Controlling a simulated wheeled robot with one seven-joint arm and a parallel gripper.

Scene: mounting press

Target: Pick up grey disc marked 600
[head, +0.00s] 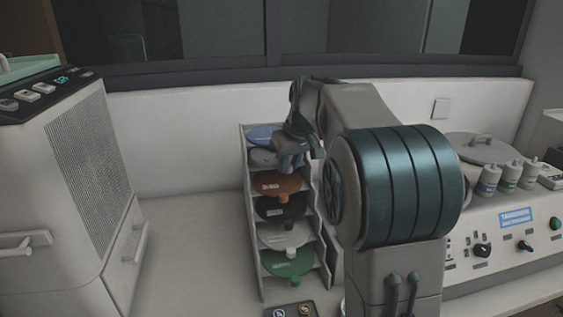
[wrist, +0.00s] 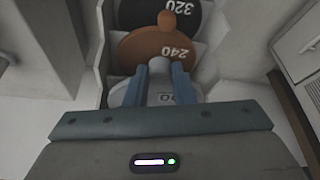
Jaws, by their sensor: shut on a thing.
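The grey disc (head: 261,157) sits in the second slot from the top of a tilted rack, just under a blue disc. In the wrist view the grey disc (wrist: 188,98) lies between and below my fingers, its marking partly hidden, with only the last digits "00" legible. My gripper (head: 288,160) is at the front of this disc, and its blue fingers (wrist: 160,72) are shut on the disc's grey knob. The disc still appears within its slot.
The rack (head: 326,245) also holds a blue disc (head: 262,134), an orange disc marked 240 (wrist: 150,44), a black disc marked 320 (wrist: 190,12), a light grey disc (head: 285,236) and a green disc (head: 288,263). A vented machine (head: 85,170) stands left; a control panel (head: 500,240) stands right.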

